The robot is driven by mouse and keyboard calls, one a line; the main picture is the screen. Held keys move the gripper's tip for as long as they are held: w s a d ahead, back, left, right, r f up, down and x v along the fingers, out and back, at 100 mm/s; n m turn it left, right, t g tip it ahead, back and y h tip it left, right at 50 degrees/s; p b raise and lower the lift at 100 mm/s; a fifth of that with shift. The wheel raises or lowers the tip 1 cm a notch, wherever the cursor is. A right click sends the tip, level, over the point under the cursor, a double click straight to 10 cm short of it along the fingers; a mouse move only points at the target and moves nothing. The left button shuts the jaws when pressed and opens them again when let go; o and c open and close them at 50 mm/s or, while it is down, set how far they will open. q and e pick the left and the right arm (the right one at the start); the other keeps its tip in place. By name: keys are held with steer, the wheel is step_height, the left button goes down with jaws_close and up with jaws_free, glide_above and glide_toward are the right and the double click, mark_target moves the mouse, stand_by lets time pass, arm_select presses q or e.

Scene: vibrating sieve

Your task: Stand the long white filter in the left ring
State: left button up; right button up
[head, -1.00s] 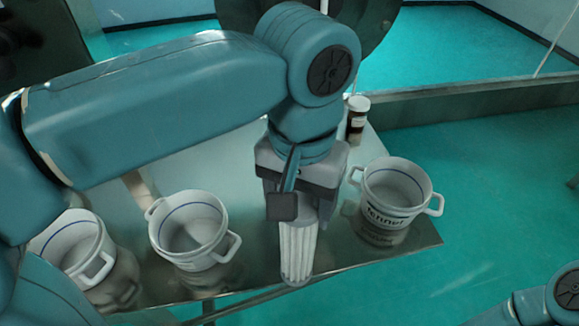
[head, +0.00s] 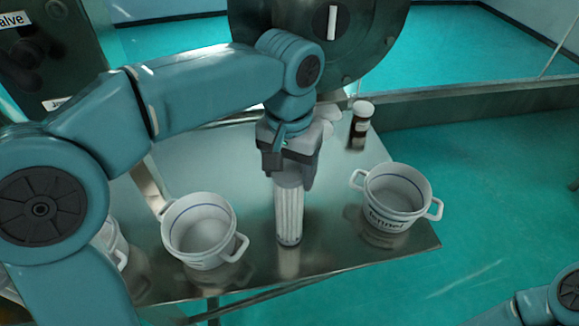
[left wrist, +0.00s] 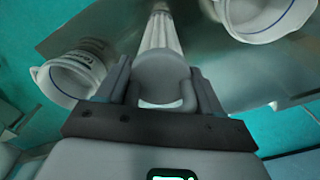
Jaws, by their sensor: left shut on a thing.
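The long white filter (head: 289,212) is a pleated cylinder, upright below my left gripper (head: 288,170) in the head view. My left gripper is shut on its upper end. The filter's lower end is over the steel table, and I cannot tell whether it touches. In the left wrist view the filter (left wrist: 160,38) extends away from between the fingers of the left gripper (left wrist: 162,85). My right gripper is out of view.
A white two-handled pot (head: 200,232) stands left of the filter, and another pot (head: 396,193) stands to its right. A dark bottle with a white cap (head: 360,125) is behind. A large round steel machine (head: 375,35) rises at the back. The steel table (head: 340,245) ends in front.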

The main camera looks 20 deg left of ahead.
arm_select(q)
steer(key=shift+a+f, duration=0.1)
steer(key=shift+f, duration=0.1)
steer(key=o, duration=1.5)
steer(key=shift+r, duration=0.25)
step_height(320, 180, up, 12)
steer(key=shift+f+p, duration=0.2)
steer(key=shift+p, duration=0.6)
steer(key=shift+r, duration=0.2)
steer(key=shift+s, duration=0.15)
